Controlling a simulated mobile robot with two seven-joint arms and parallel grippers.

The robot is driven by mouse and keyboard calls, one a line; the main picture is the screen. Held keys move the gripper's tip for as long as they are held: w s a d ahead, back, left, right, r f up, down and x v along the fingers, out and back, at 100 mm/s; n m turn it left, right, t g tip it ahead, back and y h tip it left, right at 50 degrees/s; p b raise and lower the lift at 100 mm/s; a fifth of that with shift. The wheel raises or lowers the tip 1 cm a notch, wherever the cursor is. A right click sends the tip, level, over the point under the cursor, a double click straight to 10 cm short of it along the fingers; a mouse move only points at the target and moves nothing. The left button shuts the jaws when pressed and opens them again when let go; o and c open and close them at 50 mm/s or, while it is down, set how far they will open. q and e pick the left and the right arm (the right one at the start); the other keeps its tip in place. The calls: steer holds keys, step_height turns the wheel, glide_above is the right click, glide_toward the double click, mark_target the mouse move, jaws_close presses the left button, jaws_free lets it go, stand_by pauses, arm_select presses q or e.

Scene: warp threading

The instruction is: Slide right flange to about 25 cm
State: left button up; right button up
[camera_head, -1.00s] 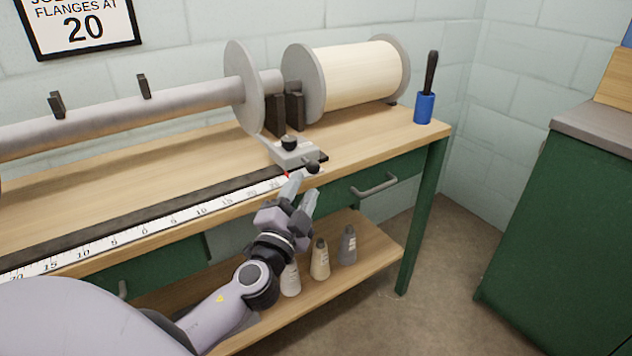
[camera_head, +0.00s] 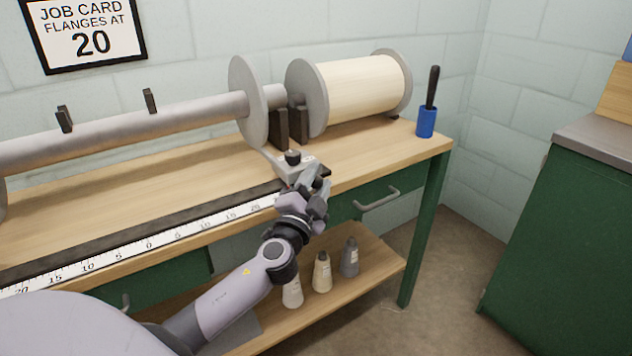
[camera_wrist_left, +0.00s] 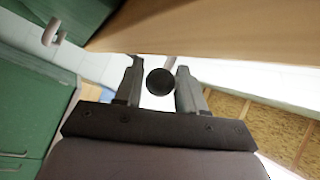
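The right flange (camera_head: 248,102) is a grey disc on the long grey beam tube (camera_head: 120,127). An arm joins its foot to a light grey carriage (camera_head: 297,166) with a black top knob (camera_head: 292,156), at the right end of the white scale (camera_head: 190,230). My left gripper (camera_head: 317,185) is at the carriage's front and hides its front edge and pointer. In the left wrist view a round black knob (camera_wrist_left: 159,82) sits between the open fingers (camera_wrist_left: 159,92), with narrow gaps on both sides. My right gripper is out of view.
A wound cream spool (camera_head: 362,88) stands behind the flange at right. A blue holder (camera_head: 426,121) is at the table's right end. Several bottles (camera_head: 322,271) stand on the lower shelf. The wall's job card (camera_head: 88,30) reads flanges at 20. A drawer handle (camera_head: 378,199) juts out below.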

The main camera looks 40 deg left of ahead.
arm_select(q)
jaws_close()
steer(key=shift+s+a+f, duration=0.1)
steer(key=shift+s, duration=0.2)
steer(key=shift+s+a, duration=0.25)
steer(key=shift+s, duration=0.4)
steer(key=shift+s+a, duration=0.25)
steer(key=shift+s, duration=0.4)
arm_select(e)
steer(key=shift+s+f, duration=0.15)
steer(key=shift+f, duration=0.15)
arm_select(q)
steer(key=shift+o, duration=0.6)
jaws_free()
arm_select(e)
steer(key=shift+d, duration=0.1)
arm_select(q)
steer(key=b+v, duration=0.1)
steer(key=v, duration=0.6)
steer(key=shift+b, duration=0.35)
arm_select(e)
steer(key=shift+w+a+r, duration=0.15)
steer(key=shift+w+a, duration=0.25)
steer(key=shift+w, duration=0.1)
